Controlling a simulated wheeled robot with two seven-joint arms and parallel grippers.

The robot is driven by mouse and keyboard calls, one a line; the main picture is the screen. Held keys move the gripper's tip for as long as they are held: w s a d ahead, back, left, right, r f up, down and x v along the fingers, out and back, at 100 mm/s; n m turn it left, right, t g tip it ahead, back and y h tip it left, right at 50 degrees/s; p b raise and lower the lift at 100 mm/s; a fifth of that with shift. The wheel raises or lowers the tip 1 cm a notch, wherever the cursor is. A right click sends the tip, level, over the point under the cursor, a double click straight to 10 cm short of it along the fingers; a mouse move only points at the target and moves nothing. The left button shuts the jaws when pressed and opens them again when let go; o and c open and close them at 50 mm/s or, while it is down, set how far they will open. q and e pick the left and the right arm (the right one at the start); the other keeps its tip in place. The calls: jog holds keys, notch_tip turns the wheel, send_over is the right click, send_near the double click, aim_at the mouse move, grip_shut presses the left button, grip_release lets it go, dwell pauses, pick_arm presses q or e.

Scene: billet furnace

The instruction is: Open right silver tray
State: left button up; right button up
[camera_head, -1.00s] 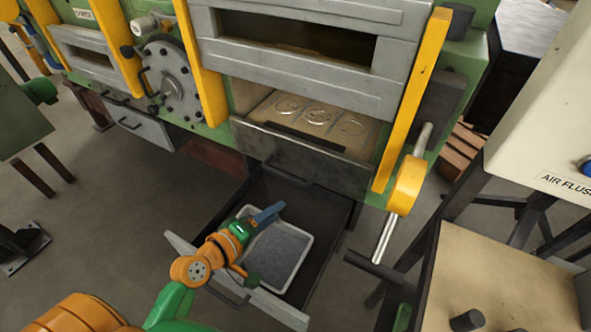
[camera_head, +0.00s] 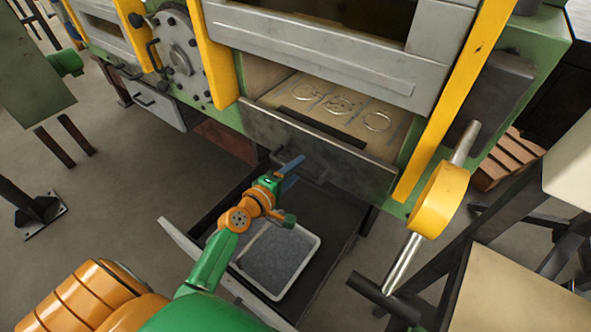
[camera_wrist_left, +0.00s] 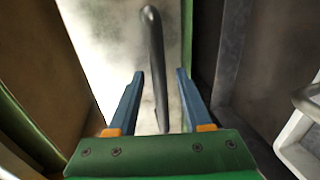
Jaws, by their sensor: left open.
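The right silver tray is a drawer under the furnace. It stands pulled out, its grey front panel (camera_head: 185,245) toward me and its dark interior (camera_head: 340,215) exposed. A white-rimmed pan (camera_head: 312,262) with a grey filling lies inside. My left gripper (camera_head: 300,168) is open, its blue fingers pointing toward the furnace above the drawer's far part. In the left wrist view a dark curved bar (camera_wrist_left: 156,70) lies between and beyond the fingers (camera_wrist_left: 160,75); I cannot tell whether they touch it. My forearm hides part of the front panel and its handle. My right gripper is not in view.
The furnace's lower panel (camera_head: 310,150) stands just beyond my fingers. A closed grey drawer (camera_head: 150,100) with a handle is at the left. A yellow wheel (camera_head: 438,200) on a silver rod and a beige-topped table (camera_head: 515,285) stand at the right. Floor is clear left of the drawer.

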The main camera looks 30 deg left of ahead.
pick_arm(q)
jog(key=shift+s, duration=0.1)
grip_shut()
dwell(1.2)
